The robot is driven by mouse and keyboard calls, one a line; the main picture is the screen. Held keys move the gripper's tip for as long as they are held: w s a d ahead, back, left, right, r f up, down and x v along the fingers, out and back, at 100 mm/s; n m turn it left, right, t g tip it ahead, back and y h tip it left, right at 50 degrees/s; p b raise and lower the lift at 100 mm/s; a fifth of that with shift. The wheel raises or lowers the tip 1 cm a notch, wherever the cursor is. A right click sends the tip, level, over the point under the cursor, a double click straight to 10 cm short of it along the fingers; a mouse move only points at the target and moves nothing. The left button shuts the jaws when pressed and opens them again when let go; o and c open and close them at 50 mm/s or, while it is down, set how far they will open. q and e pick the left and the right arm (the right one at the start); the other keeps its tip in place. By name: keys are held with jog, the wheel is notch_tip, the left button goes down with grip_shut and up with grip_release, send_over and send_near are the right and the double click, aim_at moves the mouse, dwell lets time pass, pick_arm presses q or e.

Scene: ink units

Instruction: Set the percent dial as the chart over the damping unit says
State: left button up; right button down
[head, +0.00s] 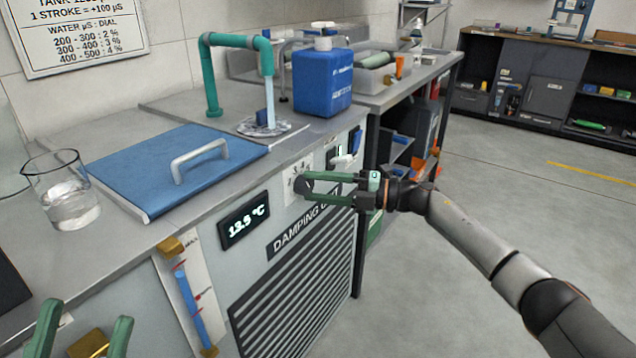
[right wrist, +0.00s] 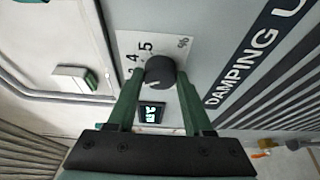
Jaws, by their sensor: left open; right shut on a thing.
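The chart (head: 85,35) on the wall at upper left reads 200-300: 2 %, 300-400: 3 %, 400-500: 4 %; its top is cut off. The percent dial, a dark round knob (right wrist: 160,71) on a white plate (head: 293,182), is on the damping unit's (head: 215,268) front. In the right wrist view, 4, 5 and % show on the plate; the pointer's setting cannot be made out. My right gripper (head: 308,187) is shut on the knob, one finger each side. My left gripper (head: 87,314) is open at the lower left corner.
A glass beaker (head: 68,195) of water stands left of the blue lid (head: 170,170). A teal pipe (head: 212,75) and blue jug (head: 322,80) stand at the back. A temperature display (head: 245,220) is left of the dial. Free floor lies to the right.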

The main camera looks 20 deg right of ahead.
jog(key=n+p, duration=0.1)
jog(key=n+h+p, duration=0.1)
jog(key=n, duration=0.1)
jog(key=shift+r+g, duration=0.25)
jog(key=shift+g, duration=0.05)
pick_arm(q)
jog(key=shift+a+r+p, duration=0.15)
jog(key=shift+r+p, duration=0.2)
jog(key=shift+r, duration=0.6)
jog(key=shift+a+r+p, duration=0.1)
jog(key=shift+r+p, duration=0.2)
jog(key=shift+r, duration=0.65)
pick_arm(e)
jog(key=shift+n+h, duration=0.6)
jog(key=shift+n, duration=0.4)
jog(key=shift+c, duration=1.5)
grip_release()
jog(key=shift+a, duration=0.1)
pick_arm(q)
jog(key=shift+r, duration=0.1)
pick_arm(e)
jog(key=shift+s, duration=0.1)
pick_arm(q)
jog(key=shift+s+a+r+m+p, duration=0.1)
jog(key=shift+r+m+p, duration=0.3)
jog(key=shift+r+p, duration=0.55)
pick_arm(e)
jog(key=v, duration=1.2)
jog(key=shift+d, duration=0.2)
